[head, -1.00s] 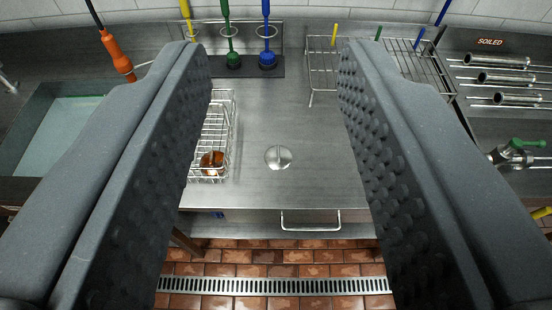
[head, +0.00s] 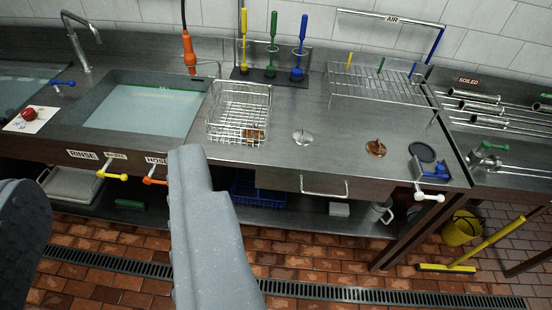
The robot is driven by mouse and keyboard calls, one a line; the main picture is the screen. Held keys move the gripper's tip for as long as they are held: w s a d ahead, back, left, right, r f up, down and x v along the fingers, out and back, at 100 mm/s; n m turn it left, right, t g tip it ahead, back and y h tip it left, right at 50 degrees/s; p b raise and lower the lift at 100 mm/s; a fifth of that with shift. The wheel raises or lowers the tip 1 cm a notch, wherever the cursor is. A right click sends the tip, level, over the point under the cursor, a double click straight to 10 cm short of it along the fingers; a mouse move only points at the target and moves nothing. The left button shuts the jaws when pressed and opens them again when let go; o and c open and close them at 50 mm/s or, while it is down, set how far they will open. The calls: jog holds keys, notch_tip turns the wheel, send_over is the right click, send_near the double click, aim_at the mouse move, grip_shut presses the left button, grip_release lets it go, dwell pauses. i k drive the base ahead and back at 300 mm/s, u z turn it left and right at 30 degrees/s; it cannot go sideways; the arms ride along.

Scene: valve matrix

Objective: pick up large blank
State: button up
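Several disc-shaped pieces with small upright handles could be blanks; I cannot tell which is the large one. A silver disc (head: 303,138) lies on the steel counter (head: 330,165), right of the wire basket (head: 238,112). A copper-coloured disc (head: 376,148) lies farther right. A dark round disc (head: 422,152) is near the counter's right end. A brown piece (head: 253,135) shows in the basket.
A water-filled sink (head: 145,108) is at left. Coloured brushes (head: 272,65) and a wire rack (head: 375,85) stand at the back. Metal tubes (head: 475,105) lie at right. Orange (head: 155,181) and yellow (head: 110,176) valve handles stick out from the front edge.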

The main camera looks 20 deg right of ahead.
aim_at(302, 137)
jog(key=u, duration=0.3)
jog(key=i, duration=1.6)
jog(key=z, duration=0.95)
jog(key=i, duration=0.4)
jog(key=z, duration=0.25)
